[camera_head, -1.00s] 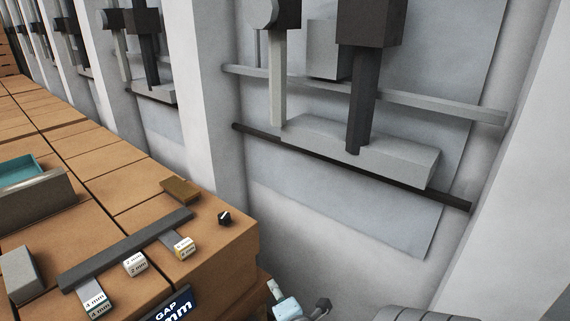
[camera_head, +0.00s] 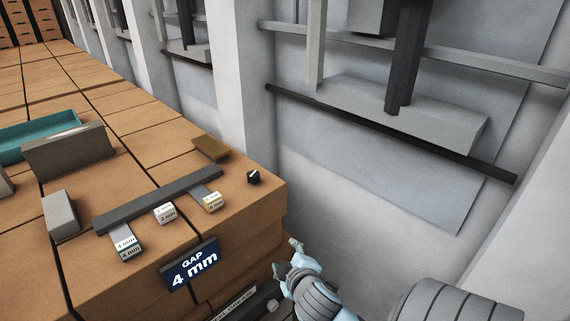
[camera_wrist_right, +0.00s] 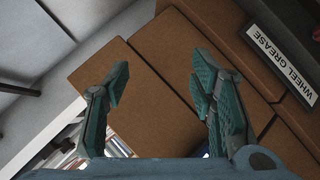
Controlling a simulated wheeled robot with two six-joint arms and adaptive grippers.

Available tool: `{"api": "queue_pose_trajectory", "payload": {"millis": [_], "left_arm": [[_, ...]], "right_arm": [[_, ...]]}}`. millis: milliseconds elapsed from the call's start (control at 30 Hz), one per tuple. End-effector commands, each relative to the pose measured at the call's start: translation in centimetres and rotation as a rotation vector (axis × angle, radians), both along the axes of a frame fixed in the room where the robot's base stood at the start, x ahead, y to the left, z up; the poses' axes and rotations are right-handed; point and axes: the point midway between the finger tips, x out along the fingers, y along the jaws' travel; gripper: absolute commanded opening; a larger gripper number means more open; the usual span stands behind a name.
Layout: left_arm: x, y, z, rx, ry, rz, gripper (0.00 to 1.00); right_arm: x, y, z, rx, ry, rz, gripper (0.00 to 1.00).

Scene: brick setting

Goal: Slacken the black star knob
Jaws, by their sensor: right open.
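A small black knob (camera_head: 253,177) with a white mark stands on the right corner of the brown bench top (camera_head: 150,120) in the head view. It is too small to tell whether it is star-shaped. My right gripper (camera_head: 288,258) is lower in the picture, beside the bench's right side, apart from this knob. In the right wrist view the gripper (camera_wrist_right: 160,85) is open, with nothing between its teal fingers and brown panels beyond them. My left gripper is not in view.
A blue sign (camera_head: 192,268) reads "GAP 4 mm". A dark bar (camera_head: 158,200) with small labelled blocks lies on the bench near a grey block (camera_head: 61,214) and a teal tray (camera_head: 40,140). A grey wall stands right.

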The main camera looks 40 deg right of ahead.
Motion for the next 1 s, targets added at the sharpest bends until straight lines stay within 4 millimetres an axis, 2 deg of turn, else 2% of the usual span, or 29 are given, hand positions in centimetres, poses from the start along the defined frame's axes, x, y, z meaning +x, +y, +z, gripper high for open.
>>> {"api": "queue_pose_trajectory", "payload": {"millis": [33, 100, 167, 233, 333, 467, 800, 1000], "left_arm": [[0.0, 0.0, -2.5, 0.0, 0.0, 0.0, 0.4], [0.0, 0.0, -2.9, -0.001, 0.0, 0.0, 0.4], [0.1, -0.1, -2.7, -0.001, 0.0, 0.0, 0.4], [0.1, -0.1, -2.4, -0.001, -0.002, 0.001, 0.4], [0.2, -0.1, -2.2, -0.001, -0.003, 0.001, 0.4], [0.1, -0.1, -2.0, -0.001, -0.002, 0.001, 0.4], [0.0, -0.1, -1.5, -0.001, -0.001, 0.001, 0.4], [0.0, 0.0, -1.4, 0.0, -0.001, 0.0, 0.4]], "right_arm": [[2.9, -1.2, 2.2, 0.04, -0.226, -0.056, 0.51], [5.2, -1.7, 7.1, 0.176, -0.523, -0.108, 0.51], [5.9, -1.4, 9.9, 0.316, -0.701, -0.122, 0.51], [6.2, -0.8, 11.5, 0.472, -0.826, -0.133, 0.51], [6.6, -0.5, 12.1, 0.601, -0.894, -0.147, 0.51], [8.0, -1.1, 12.1, 0.619, -0.899, -0.154, 0.51], [15.1, -4.4, 12.1, 0.616, -0.897, -0.159, 0.51], [18.4, -5.8, 12.0, 0.617, -0.895, -0.159, 0.51]]}}
